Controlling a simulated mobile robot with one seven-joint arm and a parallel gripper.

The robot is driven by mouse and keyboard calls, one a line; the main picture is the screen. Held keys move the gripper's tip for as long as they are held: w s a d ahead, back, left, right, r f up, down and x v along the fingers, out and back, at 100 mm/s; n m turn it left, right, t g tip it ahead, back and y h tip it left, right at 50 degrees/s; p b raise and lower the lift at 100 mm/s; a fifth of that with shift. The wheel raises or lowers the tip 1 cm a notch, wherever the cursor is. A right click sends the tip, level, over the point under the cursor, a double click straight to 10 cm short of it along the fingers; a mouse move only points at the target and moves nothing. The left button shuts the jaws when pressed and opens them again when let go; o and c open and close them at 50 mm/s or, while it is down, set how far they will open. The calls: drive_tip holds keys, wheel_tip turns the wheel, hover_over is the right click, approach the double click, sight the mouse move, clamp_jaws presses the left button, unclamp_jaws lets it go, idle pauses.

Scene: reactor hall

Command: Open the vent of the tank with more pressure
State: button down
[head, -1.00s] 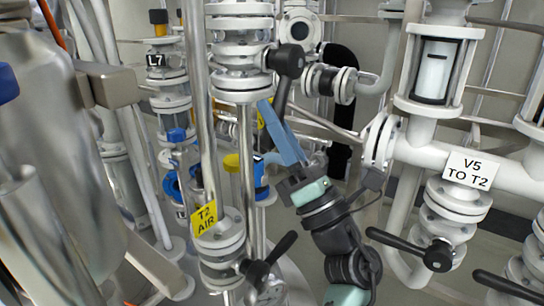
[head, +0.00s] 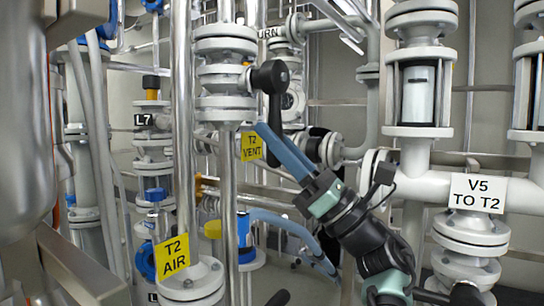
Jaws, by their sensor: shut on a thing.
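A black valve lever (head: 274,95) hangs almost straight down from its round hub on a white flanged valve (head: 225,75). A yellow "T2 VENT" label (head: 250,147) is just below it, beside the pipe. My gripper (head: 268,131) reaches up from the lower right, its blue fingers shut at the lower part of this lever. The fingers partly overlap the lever, so the exact contact is hard to see. No tank pressure reading and no T1 vent can be made out in the head view.
A yellow "T2 AIR" label (head: 174,256) hangs at lower left. A white "V5 TO T2" label (head: 477,193) is on the pipework at right. Vertical pipes (head: 183,120) stand close on the left, beside a large metal body (head: 25,110). Little free room shows between pipes.

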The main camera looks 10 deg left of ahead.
drive_tip(key=shift+w+d+r, duration=0.1)
drive_tip(key=shift+w+d, duration=0.05)
idle(0.4)
drive_tip(key=c, duration=0.7)
unclamp_jaws()
drive_tip(key=shift+n, duration=0.3)
drive_tip(key=shift+g, duration=0.3)
drive_tip(key=p+v, duration=0.1)
drive_tip(key=v, duration=0.6)
drive_tip(key=shift+d+f, duration=0.15)
drive_tip(key=shift+f, duration=0.1)
